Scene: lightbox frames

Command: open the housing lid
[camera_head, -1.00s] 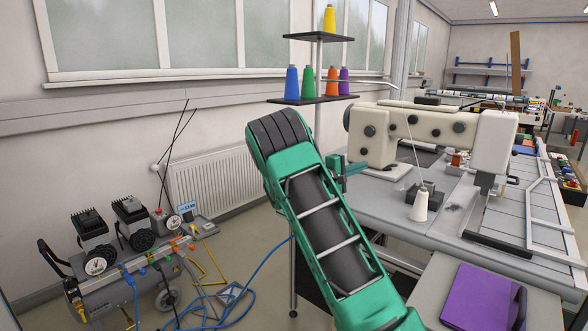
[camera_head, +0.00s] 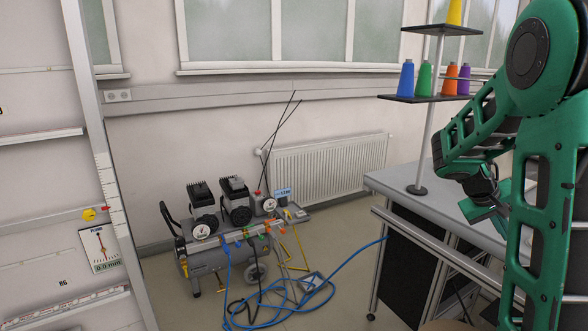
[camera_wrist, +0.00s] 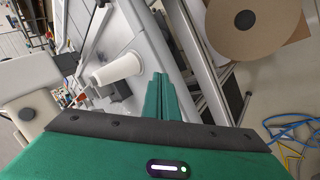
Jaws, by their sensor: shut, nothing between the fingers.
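I cannot make out a housing lid in either current view. A cream machine body, the sewing machine (camera_wrist: 30,80), shows in part at the left of the wrist view; it is out of the head view. My gripper (camera_wrist: 160,92) is shut and empty, its green fingers together over the bench area beside a white thread cone (camera_wrist: 115,69). In the head view my gripper (camera_head: 487,208) is partly hidden by my own arm at the right, near the grey table (camera_head: 400,190).
A thread stand (camera_head: 420,98) with coloured cones rises close to my arm. A compressor (camera_head: 225,240) stands on the floor, with blue hoses (camera_head: 340,265) running over the floor towards the table. A brown round disc (camera_wrist: 243,22) is at the wrist view's top right. A shelf rack (camera_head: 100,170) stands left.

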